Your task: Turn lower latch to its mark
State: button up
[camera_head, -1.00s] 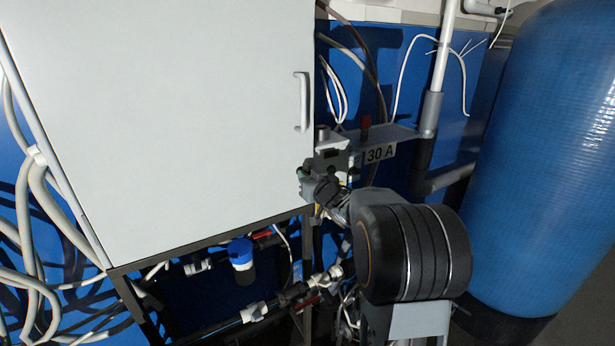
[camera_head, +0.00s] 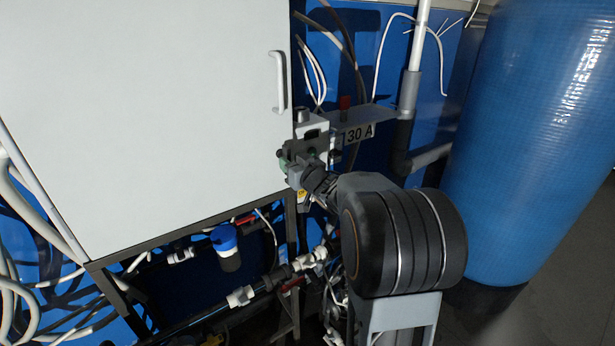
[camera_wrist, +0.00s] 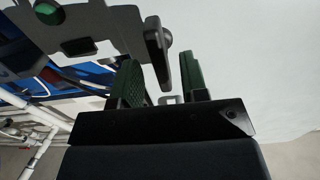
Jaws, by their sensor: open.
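A dark lever-shaped latch (camera_wrist: 156,50) shows in the wrist view beside a grey plate (camera_wrist: 100,28), close to the pale cabinet surface. My gripper (camera_wrist: 160,72) has its two green-lined fingers apart. The lever lies between and just beyond the fingertips, and no grip on it shows. I cannot tell whether a finger touches it. In the head view my gripper (camera_head: 290,163) is at the cabinet's lower right edge, and the latch and its mark cannot be made out there.
The white cabinet (camera_head: 140,120) has a handle (camera_head: 278,82) above my gripper. A "30 A" label (camera_head: 360,132) and shelf (camera_head: 365,115) are close on the right. A blue tank (camera_head: 540,130) stands further right. Pipes (camera_head: 270,283) and a blue-capped filter (camera_head: 226,245) lie below.

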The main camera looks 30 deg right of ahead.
jog(key=s+d+b, duration=0.1)
jog(key=s, duration=1)
jog(key=shift+b, duration=0.3)
jog(key=shift+d, duration=0.1)
jog(key=s+d+f+m+g+h, duration=0.4)
jog(key=s+d+f+g+h, duration=0.25)
jog(key=f+g+h, duration=0.2)
jog(key=s+a+f+n+g+y, duration=0.1)
jog(key=s+a, duration=0.4)
jog(key=a, duration=0.5)
jog(key=s+a+f+n+g+y, duration=0.1)
jog(key=s+a+g+y, duration=0.2)
jog(key=a, duration=0.7)
jog(key=shift+s+n+g+y, duration=0.35)
jog(key=shift+s+n+y, duration=0.05)
jog(key=shift+s+y, duration=0.8)
